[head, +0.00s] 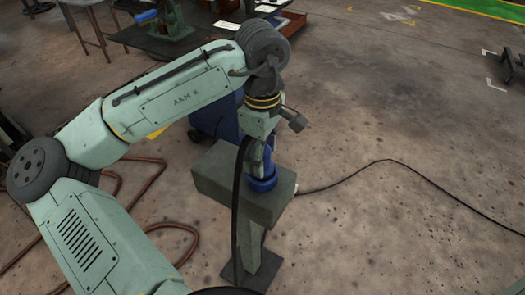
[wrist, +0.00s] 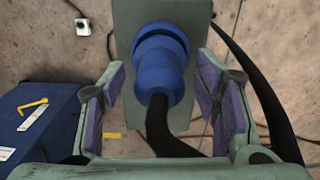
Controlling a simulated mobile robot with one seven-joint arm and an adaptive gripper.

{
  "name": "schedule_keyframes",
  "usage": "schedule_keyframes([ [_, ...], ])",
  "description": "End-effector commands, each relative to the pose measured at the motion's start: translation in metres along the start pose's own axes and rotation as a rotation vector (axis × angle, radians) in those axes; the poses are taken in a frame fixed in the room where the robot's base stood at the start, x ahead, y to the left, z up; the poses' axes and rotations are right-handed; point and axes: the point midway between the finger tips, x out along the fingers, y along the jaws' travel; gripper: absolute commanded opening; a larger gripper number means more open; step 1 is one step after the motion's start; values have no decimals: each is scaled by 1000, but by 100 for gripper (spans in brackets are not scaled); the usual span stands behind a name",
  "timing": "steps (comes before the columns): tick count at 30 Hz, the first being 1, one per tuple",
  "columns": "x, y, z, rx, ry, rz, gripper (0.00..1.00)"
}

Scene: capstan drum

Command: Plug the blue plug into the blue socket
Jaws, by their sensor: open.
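The blue plug (wrist: 158,78) sits upright in line with the blue socket (wrist: 160,42) in the wrist view, its black cable curving back toward me. The two meet with no visible gap, but I cannot tell how deep the plug sits. In the head view the blue socket (head: 262,184) stands on top of a grey-green pedestal (head: 232,198), with the plug (head: 268,160) above it, partly hidden by my gripper (head: 262,158). In the wrist view my gripper (wrist: 162,85) is open, its purple-padded fingers on either side of the plug, apparently apart from it.
A dark blue cabinet (head: 215,118) stands behind the pedestal. The black cable (head: 237,215) hangs down the pedestal's front. Another thin cable (head: 345,177) runs right across the floor. Brown hoses (head: 165,228) lie at left. The floor at right is mostly clear.

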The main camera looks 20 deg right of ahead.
Motion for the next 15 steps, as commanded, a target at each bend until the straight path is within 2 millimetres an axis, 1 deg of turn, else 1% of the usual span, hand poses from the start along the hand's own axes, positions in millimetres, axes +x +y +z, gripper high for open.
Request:
schedule_keyframes([
  [6,0,0,0,0,0,-1,57],
  [9,-3,0,0,0,0,0,57],
  [11,-8,1,0,0,0,1,57],
  [14,-23,1,0,1,1,2,57],
  [15,-31,1,0,1,0,3,57],
])
